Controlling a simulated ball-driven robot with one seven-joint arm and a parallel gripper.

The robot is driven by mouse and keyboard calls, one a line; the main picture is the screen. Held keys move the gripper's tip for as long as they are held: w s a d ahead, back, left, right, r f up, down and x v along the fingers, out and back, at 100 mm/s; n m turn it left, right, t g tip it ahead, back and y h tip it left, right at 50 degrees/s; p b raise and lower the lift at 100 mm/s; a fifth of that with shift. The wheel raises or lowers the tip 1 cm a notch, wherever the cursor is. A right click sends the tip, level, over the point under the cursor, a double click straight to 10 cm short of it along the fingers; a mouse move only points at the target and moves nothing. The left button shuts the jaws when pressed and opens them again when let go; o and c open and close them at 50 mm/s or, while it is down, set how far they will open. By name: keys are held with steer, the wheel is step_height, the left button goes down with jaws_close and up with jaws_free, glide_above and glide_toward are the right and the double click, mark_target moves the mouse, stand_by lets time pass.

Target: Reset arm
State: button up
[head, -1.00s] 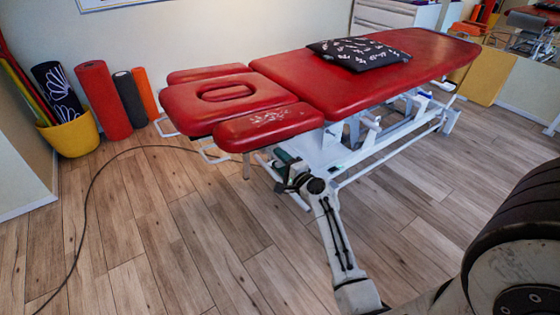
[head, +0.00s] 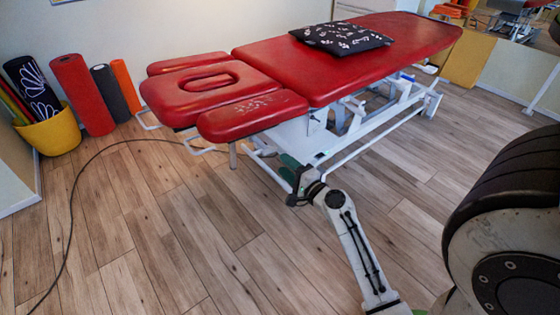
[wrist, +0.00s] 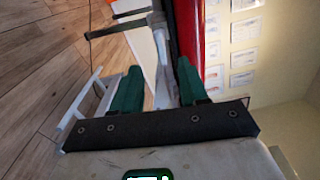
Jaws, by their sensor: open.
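My gripper (head: 289,167) is in front of the red treatment table's near long side, low by its white frame. In the wrist view my gripper (wrist: 157,78) shows two green fingers spread apart, with nothing held between them. The red treatment table (head: 380,50) stands across the back of the head view; its red padding also shows as a strip in the wrist view (wrist: 187,30), beyond the fingers. White frame parts show close by the left finger. I cannot tell whether the gripper touches the frame.
A black patterned cushion (head: 341,38) lies on the table. A yellow bucket (head: 60,133) with rolls, a red roll (head: 83,95) and other rolls stand at the left wall. A dark cable (head: 72,205) crosses the floor. The wooden floor (head: 150,230) in front is mostly clear.

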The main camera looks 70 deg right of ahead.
steer(key=shift+s+a, duration=0.1)
steer(key=shift+s, duration=0.05)
stand_by(0.5)
steer(key=w+a+f+n+g+y, duration=0.1)
steer(key=w+a+f+n+y, duration=0.15)
steer(key=a+n+y, duration=0.45)
steer(key=w+a+f+n+g+y, duration=0.1)
steer(key=w+a+f+n+y, duration=0.3)
steer(key=a, duration=0.6)
steer(key=s+a+f+n+g, duration=0.3)
steer(key=s+a+n+g, duration=0.6)
steer(key=a+n, duration=0.25)
steer(key=s+a+r+n+g+h, duration=0.2)
steer(key=s+n+g, duration=0.1)
steer(key=s, duration=0.4)
step_height(320, 180, up, 17)
steer(key=p, duration=1.7)
steer(key=shift+w+d+r+p, duration=0.15)
steer(key=shift+r+p, duration=0.05)
steer(key=shift+p, duration=0.15)
